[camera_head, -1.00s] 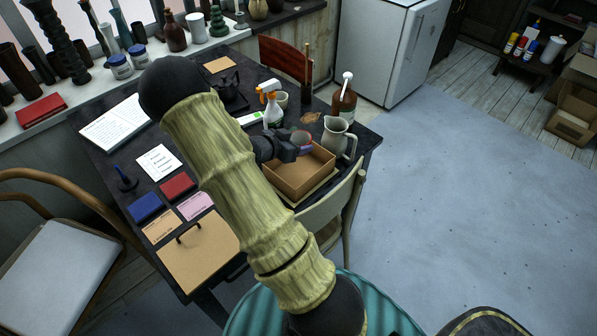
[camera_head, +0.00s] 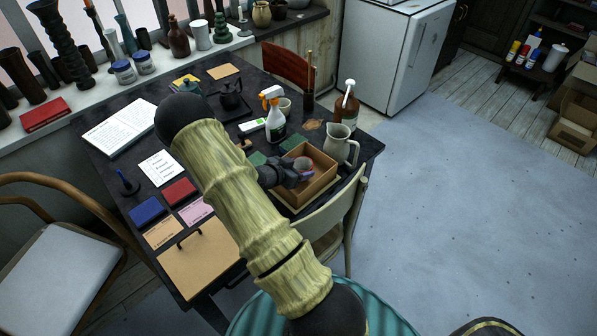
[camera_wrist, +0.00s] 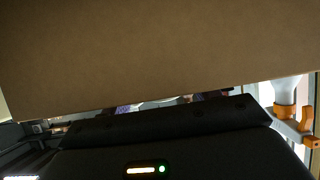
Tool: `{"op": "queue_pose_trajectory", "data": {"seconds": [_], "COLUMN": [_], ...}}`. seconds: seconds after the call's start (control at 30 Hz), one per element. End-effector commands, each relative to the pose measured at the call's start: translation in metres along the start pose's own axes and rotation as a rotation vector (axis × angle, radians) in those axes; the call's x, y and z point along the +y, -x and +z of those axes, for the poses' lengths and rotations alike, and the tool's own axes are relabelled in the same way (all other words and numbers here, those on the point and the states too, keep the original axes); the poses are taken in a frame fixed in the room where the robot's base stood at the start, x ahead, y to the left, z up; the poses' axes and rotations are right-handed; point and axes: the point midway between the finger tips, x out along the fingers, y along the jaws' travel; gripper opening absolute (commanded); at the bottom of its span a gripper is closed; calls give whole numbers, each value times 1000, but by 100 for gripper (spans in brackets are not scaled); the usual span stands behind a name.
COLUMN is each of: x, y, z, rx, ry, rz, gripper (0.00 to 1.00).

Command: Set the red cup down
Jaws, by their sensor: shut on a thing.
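The red cup (camera_head: 303,163) shows only partly in the head view, with a greyish inside and a reddish side. It is in my gripper (camera_head: 294,173), which is shut on it. Both are at the open brown box (camera_head: 317,187) on the dark table, within its outline. My gripper covers part of the cup, and I cannot tell whether the cup touches the box floor. In the wrist view a broad brown surface (camera_wrist: 150,55), seemingly the box, fills the upper part. The cup is not clear there.
A beige pitcher (camera_head: 340,142) stands right behind the box, with a brown pump bottle (camera_head: 346,108) beyond. A white and orange spray bottle (camera_head: 275,120) stands behind my gripper. A chair back (camera_head: 330,218) is close in front. Books and cards lie left on the table.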

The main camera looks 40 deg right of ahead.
Motion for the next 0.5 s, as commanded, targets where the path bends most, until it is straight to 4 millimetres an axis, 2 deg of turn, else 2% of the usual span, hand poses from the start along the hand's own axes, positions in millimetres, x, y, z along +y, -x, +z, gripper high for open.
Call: {"op": "queue_pose_trajectory", "data": {"seconds": [0.1, 0.5], "x": [0, 0], "y": [-6, -9], "z": [12, 17], "rx": [-1, 0], "ry": [1, -1], "rz": [0, 0], "gripper": [36, 36]}}
